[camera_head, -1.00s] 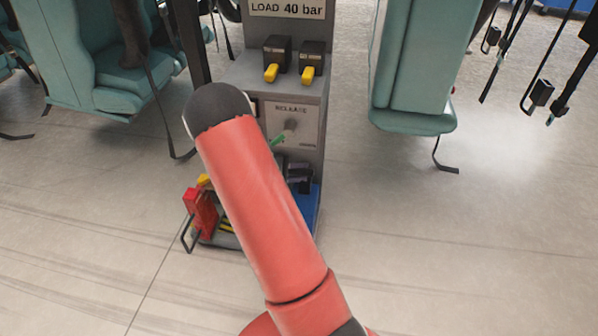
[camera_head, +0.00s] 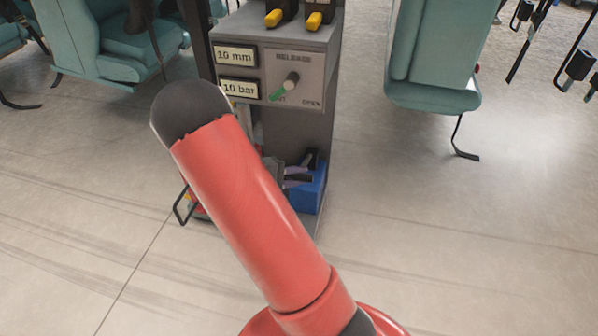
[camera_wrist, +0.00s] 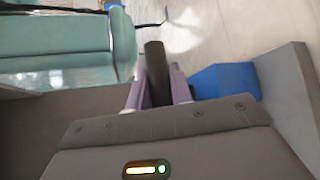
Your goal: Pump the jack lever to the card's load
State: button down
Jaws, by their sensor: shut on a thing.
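My gripper (camera_wrist: 158,90) is shut on the black jack lever (camera_wrist: 154,62), which stands between its two purple fingers in the wrist view. In the head view my red arm hides much of the lower stand, and part of the gripper (camera_head: 296,174) shows beside it. The grey stand has a reading plate of 10 mm (camera_head: 235,56) and one of 10 bar (camera_head: 239,89). The release knob (camera_head: 291,80) has a green pointer toward the lower left, away from OPEN. The load card is out of view now; it read LOAD 40 bar earlier.
A blue part (camera_head: 309,195) sits low at the stand's right side, and shows beside the fingers in the wrist view (camera_wrist: 224,80). Two yellow-tipped switches (camera_head: 314,20) are above. Teal seats (camera_head: 432,60) stand right and left.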

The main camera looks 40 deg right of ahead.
jog(key=shift+f, duration=0.1)
jog(key=c, duration=1.2)
grip_release()
jog(key=shift+a, duration=0.15)
jog(key=p+v, duration=0.1)
jog(key=v, duration=0.6)
jog(key=shift+w+a, duration=0.1)
jog(key=shift+a, duration=0.2)
dwell(0.4)
